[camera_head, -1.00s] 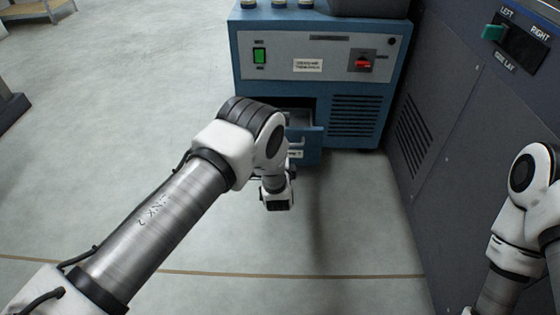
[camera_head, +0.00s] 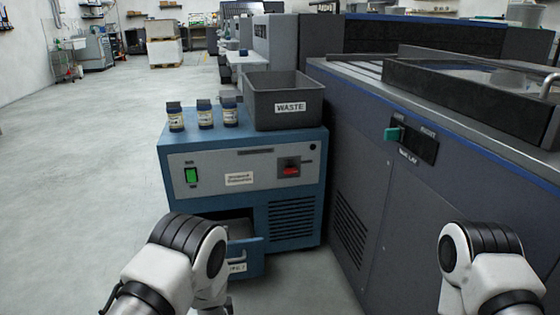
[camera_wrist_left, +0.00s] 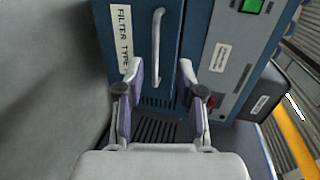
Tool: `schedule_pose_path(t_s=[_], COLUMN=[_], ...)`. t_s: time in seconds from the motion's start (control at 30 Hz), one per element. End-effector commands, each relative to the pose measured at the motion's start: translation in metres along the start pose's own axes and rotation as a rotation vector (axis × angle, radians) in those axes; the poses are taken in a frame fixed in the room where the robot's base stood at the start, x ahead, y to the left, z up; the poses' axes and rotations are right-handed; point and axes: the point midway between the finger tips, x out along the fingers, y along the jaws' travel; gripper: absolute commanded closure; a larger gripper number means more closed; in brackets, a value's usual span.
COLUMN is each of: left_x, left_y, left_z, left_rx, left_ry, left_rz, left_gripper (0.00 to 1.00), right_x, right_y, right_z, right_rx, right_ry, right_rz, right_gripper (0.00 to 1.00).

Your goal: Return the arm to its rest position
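My left gripper (camera_wrist_left: 159,72) shows in the left wrist view with its two fingers spread apart and nothing between them. A blue drawer front with a vertical-looking metal handle (camera_wrist_left: 157,45) and a "FILTER TYPE" label (camera_wrist_left: 122,38) lies beyond the fingertips. My left arm (camera_head: 185,262) shows at the lower left of the head view, with its gripper out of sight. My right arm (camera_head: 480,265) is at the lower right, its gripper also out of sight.
A blue cabinet (camera_head: 215,165) has its lower drawer (camera_head: 246,256) pulled out beside my left arm. On top stand several ink bottles (camera_head: 204,114) and a grey waste bin (camera_head: 286,100). A large grey press (camera_head: 400,215) is at the right. Floor is clear at left.

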Motion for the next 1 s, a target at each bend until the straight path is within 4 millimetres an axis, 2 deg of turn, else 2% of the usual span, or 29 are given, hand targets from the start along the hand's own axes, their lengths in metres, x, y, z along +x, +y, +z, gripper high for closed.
schedule_pose_path(t_s=[0.03, 0.07, 0.1, 0.17, 0.2, 0.23, 0.3, 0.4, 0.5, 0.6, 0.67, 0.7, 0.73, 1.0], left_x=[-0.016, -0.028, -0.049, -0.089, -0.118, -0.139, -0.187, -0.249, -0.302, -0.339, -0.345, -0.347, -0.352, -0.372], left_y=[-0.007, 0.002, 0.019, 0.047, 0.064, 0.075, 0.095, 0.112, 0.123, 0.127, 0.129, 0.130, 0.105, 0.015], left_z=[0.033, 0.050, 0.071, 0.099, 0.113, 0.120, 0.134, 0.146, 0.151, 0.153, 0.153, 0.153, 0.153, 0.153], left_rx=[0.021, 0.023, -0.016, -0.125, -0.215, -0.282, -0.433, -0.620, -0.783, -0.924, -1.015, -1.085, -1.083, -1.079], left_ry=[-0.032, -0.039, -0.048, -0.072, -0.103, -0.130, -0.210, -0.350, -0.518, -0.692, -0.789, -0.857, -0.851, -0.844], left_rz=[0.075, 0.141, 0.248, 0.424, 0.539, 0.618, 0.780, 0.963, 1.100, 1.175, 1.174, 1.151, 1.150, 1.148], left_gripper=[0.63, 0.63, 0.63, 0.63, 0.63, 0.63, 0.63, 0.63, 0.63, 0.63, 0.63, 0.63, 0.63, 0.63], right_x=[-0.028, -0.036, -0.044, -0.055, -0.060, -0.062, -0.066, -0.067, -0.066, -0.065, -0.065, -0.065, -0.089, -0.183], right_y=[0.000, 0.000, -0.001, -0.001, -0.001, -0.001, -0.001, -0.001, -0.001, -0.001, -0.001, -0.001, -0.001, -0.002], right_z=[0.000, 0.000, 0.000, 0.000, 0.000, 0.000, 0.001, 0.001, 0.001, 0.001, 0.001, 0.001, 0.002, 0.001], right_rx=[-0.001, -0.001, -0.002, -0.003, -0.003, -0.004, -0.005, -0.005, -0.006, -0.007, -0.007, -0.007, -0.007, -0.007], right_ry=[0.000, 0.000, 0.000, 0.000, -0.001, -0.001, -0.002, -0.003, -0.003, -0.003, -0.003, -0.003, -0.005, -0.003], right_rz=[0.000, 0.000, 0.000, 0.000, 0.000, 0.000, 0.000, -0.001, -0.001, -0.001, -0.001, -0.001, -0.001, -0.001], right_gripper=[0.60, 0.60, 0.60, 0.60, 0.60, 0.60, 0.60, 0.60, 0.60, 0.60, 0.60, 0.60, 0.60, 0.60])
